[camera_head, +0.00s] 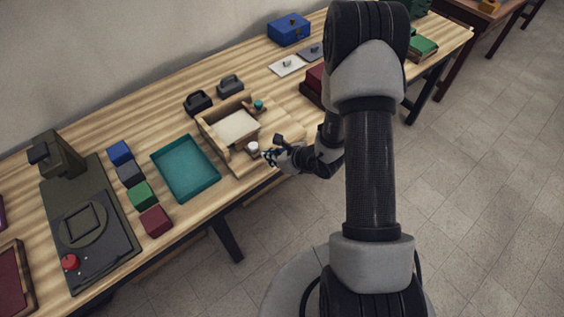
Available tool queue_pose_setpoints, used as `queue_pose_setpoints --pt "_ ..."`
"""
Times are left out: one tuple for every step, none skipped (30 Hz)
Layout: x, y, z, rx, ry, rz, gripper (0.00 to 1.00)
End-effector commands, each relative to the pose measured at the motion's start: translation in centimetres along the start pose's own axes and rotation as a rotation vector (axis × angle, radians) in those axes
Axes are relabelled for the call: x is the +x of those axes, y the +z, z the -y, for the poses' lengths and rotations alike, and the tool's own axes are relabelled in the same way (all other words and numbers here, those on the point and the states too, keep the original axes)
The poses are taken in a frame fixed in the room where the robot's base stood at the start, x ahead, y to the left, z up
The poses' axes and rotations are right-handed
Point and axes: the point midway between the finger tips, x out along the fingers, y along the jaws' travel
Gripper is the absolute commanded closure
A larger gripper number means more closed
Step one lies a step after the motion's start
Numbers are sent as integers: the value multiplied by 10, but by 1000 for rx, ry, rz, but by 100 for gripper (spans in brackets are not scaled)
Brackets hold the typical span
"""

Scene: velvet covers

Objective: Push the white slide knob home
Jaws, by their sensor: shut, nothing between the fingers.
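The white slide knob (253,147) stands at the near right edge of a wooden box-like fixture (213,134) with a pale panel inside. My gripper (267,157) is shut and empty, just right of the white knob and slightly nearer the table's front edge. I cannot tell whether its fingertips touch the knob. A teal knob (259,104) sits at the fixture's far right side. My arm does not cover the white knob, but the slot it runs in is too small to make out.
A teal tray (186,190) lies left of the fixture, with several coloured blocks (140,194) and a dark machine with a red button (71,262) beyond. Two dark weights (198,102) stand behind the fixture. A dark red object (313,84) is right of it, partly behind my arm.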

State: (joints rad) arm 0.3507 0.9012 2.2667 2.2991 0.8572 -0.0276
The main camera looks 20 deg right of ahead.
Motion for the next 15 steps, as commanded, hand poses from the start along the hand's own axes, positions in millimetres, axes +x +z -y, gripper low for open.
queue_pose_setpoints --pt "5 4 0 -2 1 0 100" --pt "7 6 0 -2 1 -1 100" --pt "9 8 0 -1 1 -2 100" --pt "11 10 0 0 0 -1 100" --pt "12 11 0 0 0 -1 100" --pt "13 12 0 0 0 -1 100" --pt "14 13 0 0 0 -1 100" --pt "14 13 0 0 0 -1 100" --pt "14 13 0 0 0 -1 100" --pt "14 14 0 1 0 -1 100" --pt "14 14 0 1 0 -1 100" --pt "14 14 0 1 0 -2 100" --pt "14 13 0 1 0 -2 100" --pt "14 13 0 1 0 -2 100" --pt "14 13 0 1 0 -2 100"
